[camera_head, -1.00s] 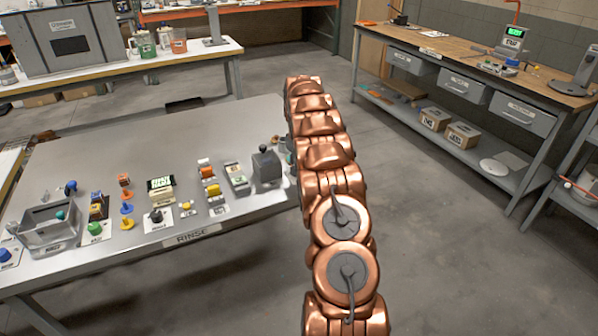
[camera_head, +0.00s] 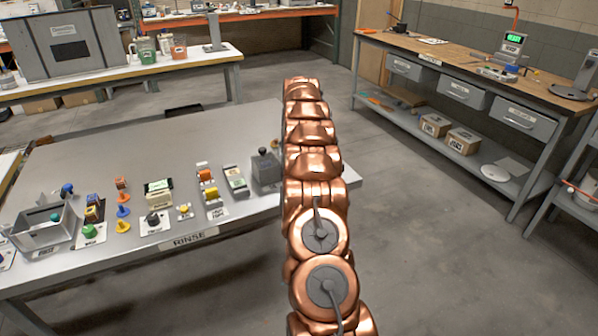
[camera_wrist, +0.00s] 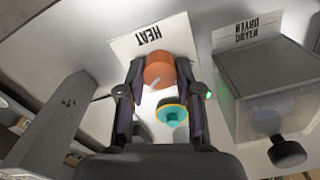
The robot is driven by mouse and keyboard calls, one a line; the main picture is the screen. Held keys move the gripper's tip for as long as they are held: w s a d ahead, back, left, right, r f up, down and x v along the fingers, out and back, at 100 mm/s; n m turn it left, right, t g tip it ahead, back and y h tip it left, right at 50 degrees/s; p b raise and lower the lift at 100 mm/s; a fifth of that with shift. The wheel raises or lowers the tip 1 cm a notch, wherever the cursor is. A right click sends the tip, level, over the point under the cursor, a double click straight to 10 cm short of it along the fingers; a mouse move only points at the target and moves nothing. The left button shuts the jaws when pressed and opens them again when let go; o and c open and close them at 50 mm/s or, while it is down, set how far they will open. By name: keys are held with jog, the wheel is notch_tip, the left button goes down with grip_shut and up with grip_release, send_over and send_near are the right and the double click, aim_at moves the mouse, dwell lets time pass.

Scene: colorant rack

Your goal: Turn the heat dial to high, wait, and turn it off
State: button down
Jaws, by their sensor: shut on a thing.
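The heat dial (camera_wrist: 158,69) is an orange-red round knob with a pale pointer mark, beside an upside-down white HEAT label (camera_wrist: 149,36) in the wrist view. My gripper (camera_wrist: 160,78) is shut on the dial, with one dark finger on each side of it. Part of the dial's sides is hidden by the fingers. In the head view my copper arm hides the gripper, and I cannot make out the dial there. I cannot tell which setting the pointer marks.
A teal and yellow knob (camera_wrist: 172,113) sits just below the dial, between the fingers. A clear-fronted grey box (camera_wrist: 268,85) with a black knob stands close at right. In the head view, the RINSE table (camera_head: 130,165) holds several small blocks and knobs along its front.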

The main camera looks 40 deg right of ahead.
dwell(0.4)
jog(key=c, duration=0.8)
grip_release()
jog(key=shift+o, duration=0.2)
jog(key=shift+r, duration=0.15)
notch_tip(320, 180, up, 6)
jog(key=shift+r, duration=0.6)
